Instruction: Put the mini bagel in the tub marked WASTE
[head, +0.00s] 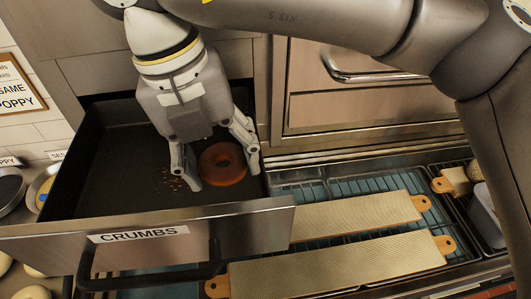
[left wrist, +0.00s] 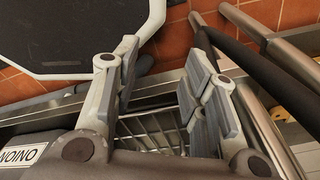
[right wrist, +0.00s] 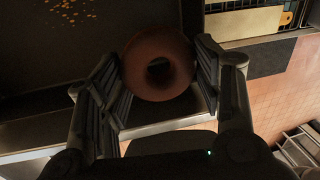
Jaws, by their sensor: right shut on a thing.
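The mini bagel (head: 223,164) is a brown ring in the open drawer marked CRUMBS (head: 180,222). My right gripper (head: 222,170) reaches down into the drawer, with one finger on each side of the bagel, and is shut on it. In the right wrist view the bagel (right wrist: 158,63) sits between the two fingers (right wrist: 160,85). I cannot tell whether it touches the drawer floor. My left gripper (left wrist: 158,95) is open, with nothing between its fingers, above a wire rack. I see no tub marked WASTE in these views.
Crumbs (head: 172,180) lie on the drawer floor beside the bagel. Two long cloth-covered boards (head: 345,217) lie on the racks at right. A wooden-handled piece (head: 453,181) and a grey container (head: 486,215) are at far right. Round containers (head: 10,188) stand at far left.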

